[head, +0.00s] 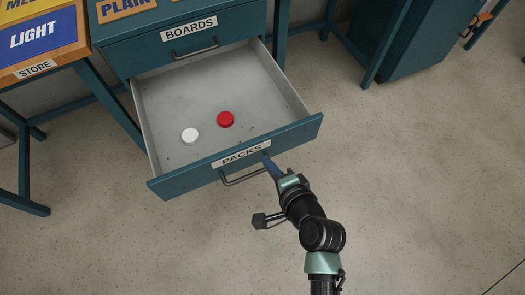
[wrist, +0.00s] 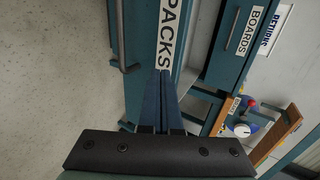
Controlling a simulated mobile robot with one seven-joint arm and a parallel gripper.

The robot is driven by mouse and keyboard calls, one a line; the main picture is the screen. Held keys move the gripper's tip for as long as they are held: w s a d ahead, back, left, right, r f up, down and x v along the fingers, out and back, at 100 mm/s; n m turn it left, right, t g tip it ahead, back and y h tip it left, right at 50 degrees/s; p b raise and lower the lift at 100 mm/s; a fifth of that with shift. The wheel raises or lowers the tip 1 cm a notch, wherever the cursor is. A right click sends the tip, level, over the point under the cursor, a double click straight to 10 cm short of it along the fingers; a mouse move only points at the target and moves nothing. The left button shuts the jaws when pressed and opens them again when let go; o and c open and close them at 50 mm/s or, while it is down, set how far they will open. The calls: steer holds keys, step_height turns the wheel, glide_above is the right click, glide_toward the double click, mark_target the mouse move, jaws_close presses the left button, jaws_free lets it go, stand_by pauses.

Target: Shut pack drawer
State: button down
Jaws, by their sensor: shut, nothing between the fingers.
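The pack drawer (head: 190,178), a teal drawer labelled PACKS, is pulled well out of its cabinet in the head view. A white disc (head: 190,135) and a red disc (head: 225,119) lie inside on its grey floor. Its dark bar handle (head: 243,179) is on the front face. My gripper (head: 268,162) is shut and empty, with its blue fingertips at the drawer front, just right of the PACKS label. In the wrist view the shut fingers (wrist: 164,75) point at the drawer front by the label (wrist: 168,40). I cannot tell whether they touch it.
The closed BOARDS drawer (head: 195,40) is directly above. A wooden-edged bench (head: 45,65) marked STORE stands at the left, and a teal cabinet (head: 425,35) at the back right. Open concrete floor (head: 420,160) lies to the right and in front.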

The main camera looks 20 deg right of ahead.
mark_target(257, 145)
steer(key=shift+w+a, duration=0.1)
steer(key=shift+w, duration=1.9)
steer(key=shift+w, duration=0.1)
